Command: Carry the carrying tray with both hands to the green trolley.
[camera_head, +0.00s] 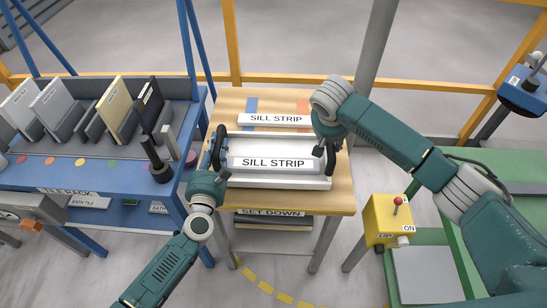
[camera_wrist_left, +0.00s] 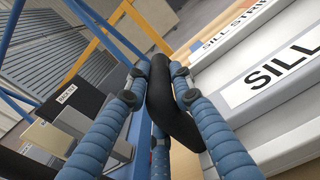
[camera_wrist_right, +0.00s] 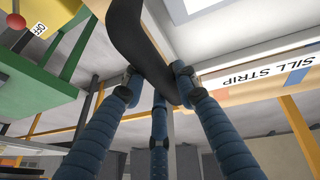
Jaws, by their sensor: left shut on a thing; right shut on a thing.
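The white carrying tray (camera_head: 280,182) with black handles is at the wooden table; I cannot tell whether it touches the top. A pale strip labelled SILL STRIP (camera_head: 273,163) lies in it. My left gripper (camera_head: 217,163) is shut on the tray's left black handle, which crosses between the fingers in the left wrist view (camera_wrist_left: 172,105). My right gripper (camera_head: 325,143) is shut on the right handle, also seen between the fingers in the right wrist view (camera_wrist_right: 150,55). The green trolley (camera_head: 432,238) stands at the lower right, partly hidden by my right arm.
A second SILL STRIP label (camera_head: 276,119) is at the table's back edge (camera_head: 340,198). A blue rack (camera_head: 110,180) with upright tiles stands close on the left. A yellow control box (camera_head: 388,220) with a red knob is between table and trolley. A yellow rail runs behind.

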